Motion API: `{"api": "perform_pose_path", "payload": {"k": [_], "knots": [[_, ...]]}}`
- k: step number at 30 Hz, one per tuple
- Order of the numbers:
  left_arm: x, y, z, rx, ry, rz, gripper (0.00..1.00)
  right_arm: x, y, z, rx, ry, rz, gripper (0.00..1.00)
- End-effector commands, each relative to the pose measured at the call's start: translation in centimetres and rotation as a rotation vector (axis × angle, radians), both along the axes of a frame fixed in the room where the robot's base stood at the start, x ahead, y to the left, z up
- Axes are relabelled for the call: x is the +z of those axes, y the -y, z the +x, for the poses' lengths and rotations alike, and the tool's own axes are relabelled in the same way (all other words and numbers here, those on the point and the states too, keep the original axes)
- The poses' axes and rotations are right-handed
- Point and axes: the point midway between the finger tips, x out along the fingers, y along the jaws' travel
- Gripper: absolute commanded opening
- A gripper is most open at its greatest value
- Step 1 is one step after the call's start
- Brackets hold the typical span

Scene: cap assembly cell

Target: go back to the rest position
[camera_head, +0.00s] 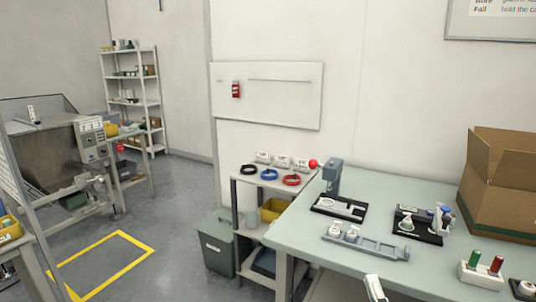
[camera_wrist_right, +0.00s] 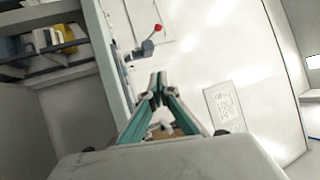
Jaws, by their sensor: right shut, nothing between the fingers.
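My right gripper (camera_head: 375,288) shows only as a small pale part at the bottom edge of the head view, in front of the table's near edge. In the right wrist view its two teal-sided fingers (camera_wrist_right: 158,85) meet at the tips, shut and empty. They are clear of any object. My left gripper is in neither view.
The pale green table (camera_head: 330,262) bears a lever press (camera_head: 333,178) with a red knob, a grey rack (camera_head: 365,245), black trays, a red-and-green button box (camera_head: 482,273) and an open cardboard box (camera_head: 505,190). A shelf with coloured rings (camera_head: 269,174) and a grey bin (camera_head: 219,250) stand left.

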Motion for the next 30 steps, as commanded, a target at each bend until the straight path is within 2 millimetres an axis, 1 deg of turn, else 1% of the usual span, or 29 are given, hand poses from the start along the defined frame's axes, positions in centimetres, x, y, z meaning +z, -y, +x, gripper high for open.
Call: {"api": "perform_pose_path", "payload": {"k": [1, 2, 3, 5, 6, 8, 9, 12, 15, 18, 21, 30], "knots": [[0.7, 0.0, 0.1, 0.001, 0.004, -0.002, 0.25, -2.8, -1.7, -0.7, 0.015, -0.076, -0.193, 0.0], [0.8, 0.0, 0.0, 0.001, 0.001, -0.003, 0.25, -4.6, -2.5, -1.2, 0.024, -0.118, -0.305, 0.0], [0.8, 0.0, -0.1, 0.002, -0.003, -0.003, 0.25, -7.1, -3.5, -2.0, 0.043, -0.169, -0.45, 0.0], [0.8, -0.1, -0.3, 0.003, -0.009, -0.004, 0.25, -10.9, -4.7, -3.4, 0.077, -0.24, -0.661, 0.0], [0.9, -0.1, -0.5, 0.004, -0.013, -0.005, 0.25, -13.4, -5.3, -4.6, 0.103, -0.283, -0.796, 0.0], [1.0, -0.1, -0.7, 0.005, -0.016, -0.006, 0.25, -17.0, -5.9, -6.5, 0.149, -0.34, -0.99, 0.0], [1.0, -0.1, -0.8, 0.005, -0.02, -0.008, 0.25, -19.3, -6.0, -7.9, 0.184, -0.375, -1.112, 0.0], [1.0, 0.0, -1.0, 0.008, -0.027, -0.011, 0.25, -24.1, -5.9, -11.4, 0.269, -0.44, -1.38, 0.0], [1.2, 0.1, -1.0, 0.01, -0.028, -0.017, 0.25, -27.6, -5.4, -14.4, 0.346, -0.48, -1.58, 0.0], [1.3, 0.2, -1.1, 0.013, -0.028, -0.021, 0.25, -29.6, -4.9, -16.3, 0.397, -0.499, -1.704, 0.0], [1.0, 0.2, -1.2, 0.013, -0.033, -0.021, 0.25, -30.5, -4.6, -17.2, 0.423, -0.507, -1.764, 0.0], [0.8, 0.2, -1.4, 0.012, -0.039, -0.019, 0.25, -30.7, -4.5, -17.4, 0.426, -0.508, -1.773, 0.0]]}}
